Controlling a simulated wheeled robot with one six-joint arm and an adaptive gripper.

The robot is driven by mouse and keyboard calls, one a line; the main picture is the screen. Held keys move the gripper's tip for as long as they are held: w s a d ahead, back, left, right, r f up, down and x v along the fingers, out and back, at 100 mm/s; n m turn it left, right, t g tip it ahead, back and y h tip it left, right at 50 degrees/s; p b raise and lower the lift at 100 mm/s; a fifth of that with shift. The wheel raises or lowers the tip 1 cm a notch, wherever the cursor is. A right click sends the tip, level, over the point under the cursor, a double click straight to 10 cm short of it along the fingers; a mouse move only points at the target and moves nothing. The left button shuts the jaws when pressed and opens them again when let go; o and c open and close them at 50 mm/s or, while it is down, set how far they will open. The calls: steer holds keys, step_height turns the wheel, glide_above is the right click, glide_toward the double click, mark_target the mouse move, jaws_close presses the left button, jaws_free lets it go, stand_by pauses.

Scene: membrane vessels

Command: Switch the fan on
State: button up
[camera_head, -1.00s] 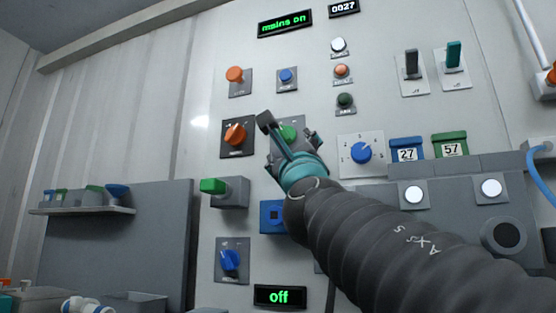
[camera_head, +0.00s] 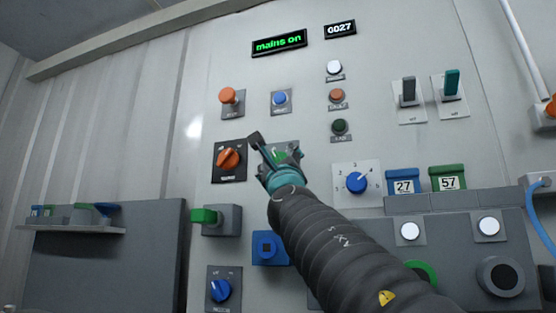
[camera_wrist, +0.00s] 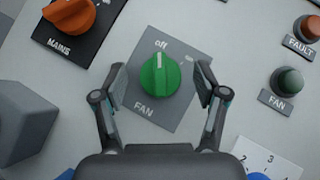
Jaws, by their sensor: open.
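The fan knob (camera_wrist: 160,75) is green and round with a white pointer line. It sits on a grey plate (camera_wrist: 190,52) marked FAN, and the pointer is turned towards the word "off". My gripper (camera_wrist: 162,82) is open, with one finger on each side of the knob; whether either touches it I cannot tell. In the head view my gripper (camera_head: 277,150) partly covers the green knob and its plate. The small round fan lamp (camera_wrist: 289,80) is dark green and looks unlit; it also shows in the head view (camera_head: 339,127).
The orange mains knob (camera_wrist: 70,14) is at upper left in the wrist view. A grey block (camera_wrist: 25,120) juts out at left. The fault lamp (camera_wrist: 309,28) is at right. A blue numbered dial (camera_head: 356,183) lies right of my gripper. A display (camera_head: 279,43) reads "mains on".

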steer(key=c, duration=1.1)
steer(key=shift+c, duration=0.2)
steer(key=shift+f+m, duration=0.1)
steer(key=shift+m, duration=0.3)
steer(key=m+h, duration=0.3)
steer(key=m+h+b, duration=0.1)
steer(key=m+h, duration=0.7)
steer(key=shift+w+a, duration=0.15)
steer(key=shift+a, duration=0.15)
steer(key=m+g+h+p, duration=0.1)
steer(key=m+h, duration=0.1)
steer(key=m, duration=0.1)
steer(key=m+g+h, duration=0.2)
steer(key=m+h, duration=0.1)
steer(key=m+g+h+p, duration=0.1)
steer(key=m+g+h, duration=0.1)
steer(key=m, duration=0.1)
steer(key=shift+a+r+m+p, duration=0.15)
steer(key=shift+r+m+p, duration=0.05)
steer(key=shift+m+p, duration=0.2)
steer(key=shift+m+g+h+p, duration=1.1)
steer(key=shift+m+g+h, duration=0.45)
steer(key=shift+m, duration=0.75)
steer(key=shift+f+m+g, duration=0.1)
steer(key=shift+m+g, duration=0.2)
steer(key=shift+g, duration=0.15)
